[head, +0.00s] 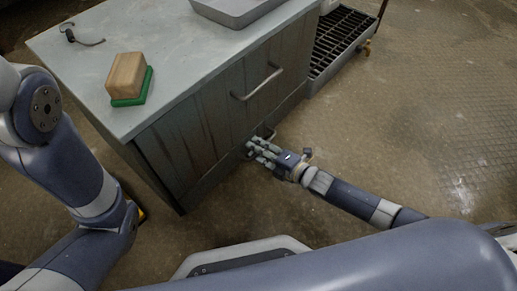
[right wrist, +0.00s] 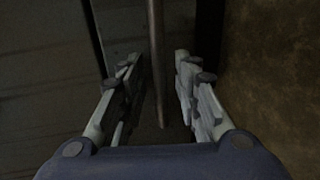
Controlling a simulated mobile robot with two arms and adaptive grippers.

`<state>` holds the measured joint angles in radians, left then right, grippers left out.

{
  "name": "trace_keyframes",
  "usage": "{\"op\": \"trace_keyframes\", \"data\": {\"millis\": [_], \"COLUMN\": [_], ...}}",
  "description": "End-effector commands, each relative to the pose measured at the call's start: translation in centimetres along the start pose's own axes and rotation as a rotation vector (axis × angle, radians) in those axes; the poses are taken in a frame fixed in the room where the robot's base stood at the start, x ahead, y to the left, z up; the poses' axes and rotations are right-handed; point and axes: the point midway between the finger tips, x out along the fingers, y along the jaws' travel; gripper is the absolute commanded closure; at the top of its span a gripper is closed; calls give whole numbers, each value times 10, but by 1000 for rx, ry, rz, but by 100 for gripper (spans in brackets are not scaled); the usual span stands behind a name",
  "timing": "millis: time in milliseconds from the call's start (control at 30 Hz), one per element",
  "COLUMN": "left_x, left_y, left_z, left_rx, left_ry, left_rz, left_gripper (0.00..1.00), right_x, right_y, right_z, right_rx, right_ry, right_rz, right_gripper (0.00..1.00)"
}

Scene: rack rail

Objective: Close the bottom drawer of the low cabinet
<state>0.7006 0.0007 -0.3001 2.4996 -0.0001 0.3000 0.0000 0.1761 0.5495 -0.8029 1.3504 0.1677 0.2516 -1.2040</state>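The low cabinet (head: 190,135) has a grey wooden front and a pale top. A bar handle (head: 257,83) is on its upper front, and a lower handle (head: 266,134) sits near the floor. My right gripper (head: 261,151) is at the lower handle. In the right wrist view my right gripper (right wrist: 158,95) has its fingers apart, with the handle bar (right wrist: 155,60) between them; I see no clear contact. The bottom drawer's front is partly hidden by the gripper, and I cannot tell how far out it stands. My left gripper is out of view.
On the cabinet top are a wooden block with a green base (head: 127,80), a grey tray (head: 235,10) and a small dark item (head: 80,36). A black grate (head: 338,42) stands beyond the cabinet. The floor (head: 430,120) at right is clear.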

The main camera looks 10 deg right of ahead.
Motion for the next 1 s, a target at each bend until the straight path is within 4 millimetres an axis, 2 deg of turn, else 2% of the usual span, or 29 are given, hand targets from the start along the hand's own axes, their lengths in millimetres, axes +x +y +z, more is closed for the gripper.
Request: {"op": "trace_keyframes", "data": {"millis": [167,267,700,833,1000], "left_x": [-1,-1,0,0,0], "left_y": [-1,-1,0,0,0], "left_z": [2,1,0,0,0], "left_rx": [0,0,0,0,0], "left_ry": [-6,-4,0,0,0], "left_rz": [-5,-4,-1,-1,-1], "left_gripper": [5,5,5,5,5], "right_x": [-2,-9,-93,-109,-119], "right_y": [0,-1,-2,-1,-1], "right_z": [0,1,-1,0,0], "right_rx": [0,-1,0,2,1], "right_ry": [0,-1,1,0,1], "right_rz": [-1,-1,-4,-2,-1], "right_gripper": [70,70,70,70,70]}}
